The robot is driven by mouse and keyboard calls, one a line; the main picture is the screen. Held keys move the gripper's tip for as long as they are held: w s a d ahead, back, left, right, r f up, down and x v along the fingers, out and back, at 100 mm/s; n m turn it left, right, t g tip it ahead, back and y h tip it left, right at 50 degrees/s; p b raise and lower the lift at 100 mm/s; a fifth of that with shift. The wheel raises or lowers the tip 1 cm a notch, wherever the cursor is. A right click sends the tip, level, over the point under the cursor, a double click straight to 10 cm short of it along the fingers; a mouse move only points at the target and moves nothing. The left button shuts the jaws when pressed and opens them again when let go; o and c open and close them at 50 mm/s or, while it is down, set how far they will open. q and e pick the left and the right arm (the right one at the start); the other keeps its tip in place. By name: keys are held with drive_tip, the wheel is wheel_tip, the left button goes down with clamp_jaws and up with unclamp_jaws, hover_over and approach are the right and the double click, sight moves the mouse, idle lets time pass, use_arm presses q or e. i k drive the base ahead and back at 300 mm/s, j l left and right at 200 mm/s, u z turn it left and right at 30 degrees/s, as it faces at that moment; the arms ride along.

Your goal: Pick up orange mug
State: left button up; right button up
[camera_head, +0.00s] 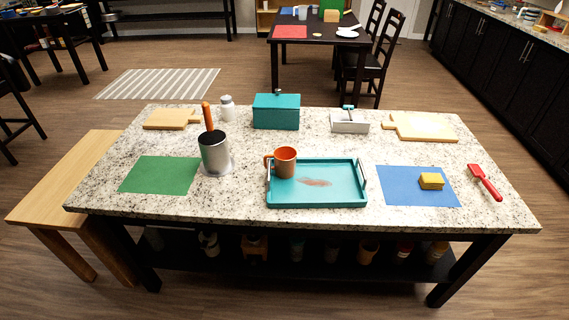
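The orange mug (286,162) stands upright on the left part of a teal tray (318,202) on the speckled stone table. Its handle points to the left. The tray has a metal handle at each short end and a reddish-brown stain on its bottom, right of the mug. Neither of my grippers shows in the head view, and nothing touches the mug from above.
A metal pot (214,154) with an orange-handled tool stands left of the tray. A green mat (160,175) lies further left. A blue mat (400,186) with a yellow sponge (431,181) lies right. A teal box (276,112) stands behind. The front edge is clear.

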sight(284, 158)
drive_tip(key=j+z, duration=0.2)
drive_tip(key=z, duration=0.15)
drive_tip(key=j+z, duration=0.45)
drive_tip(key=z, duration=0.25)
